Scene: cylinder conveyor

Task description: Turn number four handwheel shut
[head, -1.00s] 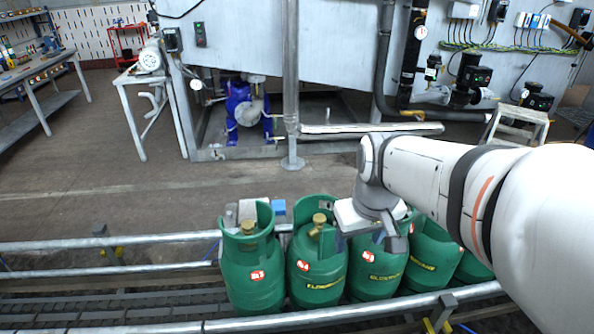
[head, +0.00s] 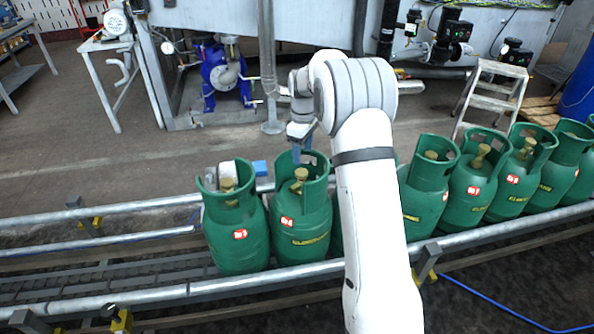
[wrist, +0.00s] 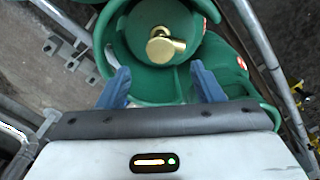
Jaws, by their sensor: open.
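Several green gas cylinders stand upright in a row on the conveyor, each with a collar around a brass valve. My gripper (head: 300,150) is above the rear of the collar of the second cylinder from the left (head: 301,228). In the wrist view my gripper (wrist: 160,70) is open, its two blue fingers apart. That cylinder's brass valve (wrist: 163,46) lies beyond the fingertips, inside the green collar, and appears untouched. The leftmost cylinder (head: 236,240) stands beside it. The red labels are too small to read, so I cannot tell which is number four.
Conveyor side rails (head: 200,290) run in front of and behind the cylinders. More cylinders (head: 472,190) continue to the right, and my arm hides part of the row. A step stool (head: 492,95) and blue pump (head: 222,75) stand behind. The conveyor's left end is clear.

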